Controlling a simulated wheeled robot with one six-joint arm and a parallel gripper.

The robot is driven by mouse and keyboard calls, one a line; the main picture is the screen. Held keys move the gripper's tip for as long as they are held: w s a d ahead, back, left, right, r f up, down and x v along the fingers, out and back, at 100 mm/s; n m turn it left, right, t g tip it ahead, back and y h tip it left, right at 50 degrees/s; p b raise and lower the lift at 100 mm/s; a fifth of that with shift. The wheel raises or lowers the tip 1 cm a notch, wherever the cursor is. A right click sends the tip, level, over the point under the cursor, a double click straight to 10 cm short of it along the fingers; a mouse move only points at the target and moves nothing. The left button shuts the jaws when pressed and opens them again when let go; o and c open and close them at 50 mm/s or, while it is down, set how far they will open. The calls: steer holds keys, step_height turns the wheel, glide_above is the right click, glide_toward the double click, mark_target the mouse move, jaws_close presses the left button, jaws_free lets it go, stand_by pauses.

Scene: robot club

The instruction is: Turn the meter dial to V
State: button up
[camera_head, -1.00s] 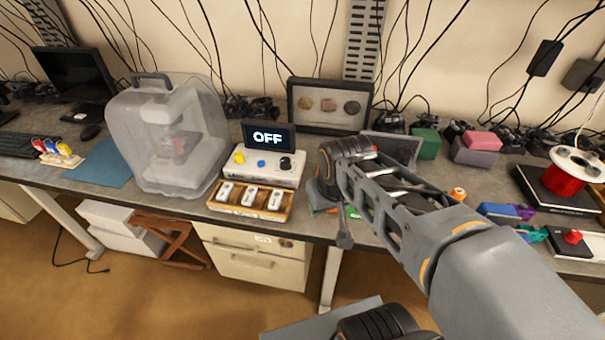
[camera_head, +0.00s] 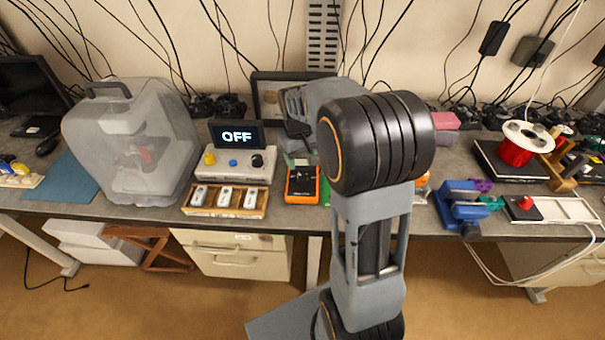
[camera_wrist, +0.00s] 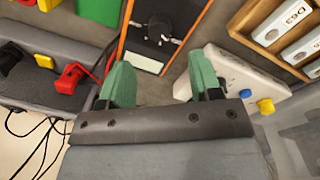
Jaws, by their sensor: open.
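The meter (camera_head: 302,186) is a flat orange-edged box with a black face, lying on the bench right of the wooden tray. In the wrist view the meter (camera_wrist: 150,48) is at top centre, with its dark round dial and pale pointer near the top edge and a pale window below. The dial's letters are too small to read. My gripper (camera_wrist: 161,80) is open and empty, its two green fingertips apart on either side of the meter's near end in that view. In the head view my arm hides most of the gripper. A small screen (camera_head: 237,135) reads OFF.
A white box (camera_head: 232,162) with yellow, blue and black knobs stands left of the meter, behind a wooden tray (camera_head: 188,210) of labelled modules. Red and yellow clips (camera_wrist: 70,78) lie in a grey holder in the wrist view. A translucent case (camera_head: 90,150) stands farther left.

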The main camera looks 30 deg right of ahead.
mark_target(302, 176)
steer(key=f, duration=0.7)
steer(key=shift+d+f, duration=0.25)
steer(key=shift+f, duration=0.05)
steer(key=c, duration=0.9)
steer(key=shift+c, duration=0.2)
steer(key=m, duration=0.4)
steer(key=shift+b, duration=0.4)
steer(key=shift+m+b, duration=0.35)
steer(key=shift+m, duration=1.95)
